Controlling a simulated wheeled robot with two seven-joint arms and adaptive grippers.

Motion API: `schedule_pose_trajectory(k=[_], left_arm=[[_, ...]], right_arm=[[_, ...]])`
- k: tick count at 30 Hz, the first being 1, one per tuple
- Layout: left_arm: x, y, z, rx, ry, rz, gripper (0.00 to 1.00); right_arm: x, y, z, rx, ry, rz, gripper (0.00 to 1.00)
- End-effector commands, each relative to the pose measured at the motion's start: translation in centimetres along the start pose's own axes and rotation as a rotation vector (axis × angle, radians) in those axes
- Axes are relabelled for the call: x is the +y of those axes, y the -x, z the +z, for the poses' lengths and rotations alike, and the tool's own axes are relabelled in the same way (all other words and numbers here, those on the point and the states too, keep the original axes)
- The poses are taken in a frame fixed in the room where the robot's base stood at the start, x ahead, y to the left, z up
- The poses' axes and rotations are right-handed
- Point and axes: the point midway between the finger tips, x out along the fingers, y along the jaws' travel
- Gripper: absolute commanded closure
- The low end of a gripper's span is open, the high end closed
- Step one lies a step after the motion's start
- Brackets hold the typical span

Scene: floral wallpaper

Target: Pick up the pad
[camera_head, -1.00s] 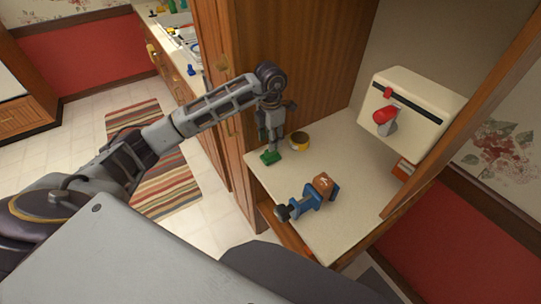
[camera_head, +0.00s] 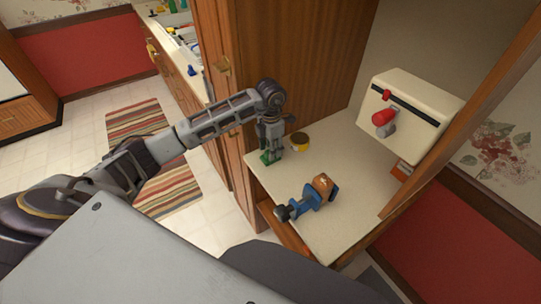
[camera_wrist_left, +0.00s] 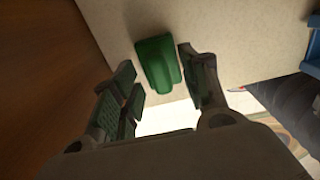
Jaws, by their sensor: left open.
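The pad seems to be the small green block (camera_head: 265,158) at the left front corner of the white counter, partly covered by my left gripper (camera_head: 271,148). In the left wrist view the green block (camera_wrist_left: 157,62) lies near the counter edge. My left gripper (camera_wrist_left: 158,80) is open, pointing down, with one finger on each side of the block's near end. I cannot tell whether the fingers touch it. My right gripper is not in view.
A blue tool with an orange-brown block (camera_head: 312,197) lies on the counter (camera_head: 345,190) to the right. A cream box with a red handle (camera_head: 410,108) stands at the back. A wooden panel (camera_head: 285,60) rises close behind my gripper.

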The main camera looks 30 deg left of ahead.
Motion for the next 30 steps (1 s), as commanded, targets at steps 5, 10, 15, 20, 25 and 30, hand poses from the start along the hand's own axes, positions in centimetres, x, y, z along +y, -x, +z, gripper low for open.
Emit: schedule_pose_trajectory(k=[5, 10, 15, 20, 25, 30], left_arm=[[0.0, -1.5, -0.1, 0.001, 0.001, 0.0, 0.55], [0.0, -1.8, 0.0, 0.001, 0.001, 0.0, 0.55], [0.0, -1.8, 0.0, 0.001, 0.001, 0.001, 0.55], [0.0, -1.8, 0.0, 0.001, 0.001, 0.001, 0.55], [0.0, -1.8, 0.0, 0.001, 0.001, 0.001, 0.73], [0.0, -1.8, -0.1, 0.002, 0.001, 0.0, 0.95]], right_arm=[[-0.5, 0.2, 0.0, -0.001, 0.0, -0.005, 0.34], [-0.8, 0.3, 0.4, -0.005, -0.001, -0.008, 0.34], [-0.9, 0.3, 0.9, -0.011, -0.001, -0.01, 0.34], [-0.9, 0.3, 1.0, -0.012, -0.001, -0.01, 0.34], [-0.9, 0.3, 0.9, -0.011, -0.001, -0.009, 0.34], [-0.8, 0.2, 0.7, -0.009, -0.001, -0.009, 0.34]])
